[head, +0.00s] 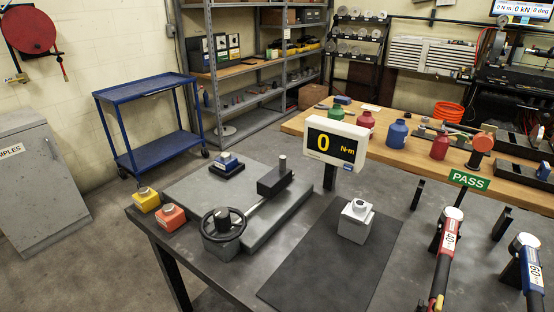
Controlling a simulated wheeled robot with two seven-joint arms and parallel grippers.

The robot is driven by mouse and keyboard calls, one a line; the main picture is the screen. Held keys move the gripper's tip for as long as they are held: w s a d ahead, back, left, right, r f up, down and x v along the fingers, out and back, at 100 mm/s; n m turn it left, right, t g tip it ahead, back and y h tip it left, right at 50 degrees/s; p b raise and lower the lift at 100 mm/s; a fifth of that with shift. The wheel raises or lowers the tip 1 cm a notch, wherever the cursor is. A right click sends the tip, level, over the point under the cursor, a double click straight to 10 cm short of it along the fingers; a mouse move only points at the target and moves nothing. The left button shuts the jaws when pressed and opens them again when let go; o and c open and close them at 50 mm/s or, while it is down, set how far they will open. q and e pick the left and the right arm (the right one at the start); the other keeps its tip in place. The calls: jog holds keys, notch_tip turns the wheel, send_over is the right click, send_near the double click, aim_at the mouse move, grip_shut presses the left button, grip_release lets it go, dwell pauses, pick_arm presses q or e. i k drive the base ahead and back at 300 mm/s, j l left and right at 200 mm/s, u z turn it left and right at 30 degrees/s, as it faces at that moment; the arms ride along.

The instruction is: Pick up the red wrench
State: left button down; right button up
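The red wrench (444,245) lies at the right side of the dark bench, its round metal head at the far end on a black stand. Its red body bears a white "60" label, and its dark handle runs toward the bottom edge, where it is cut off. A similar blue wrench (530,268) lies to its right, also on a black stand. A green "PASS" sign (469,180) stands behind the red wrench. Neither of my grippers shows in the head view.
A black mat (305,265) bears a grey block with a metal socket (355,220). A display reading 0 N·m (335,142) stands behind it. A grey plate (180,190) with a handwheel (223,225) is at left. Black posts (502,224) stand near the wrenches.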

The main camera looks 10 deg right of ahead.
aim_at(451, 218)
jog(key=k+j+z, duration=0.1)
jog(key=z, duration=1.45)
jog(key=i+j+u, duration=0.2)
jog(key=j, duration=0.25)
jog(key=j+u, duration=0.25)
jog(key=j, duration=0.2)
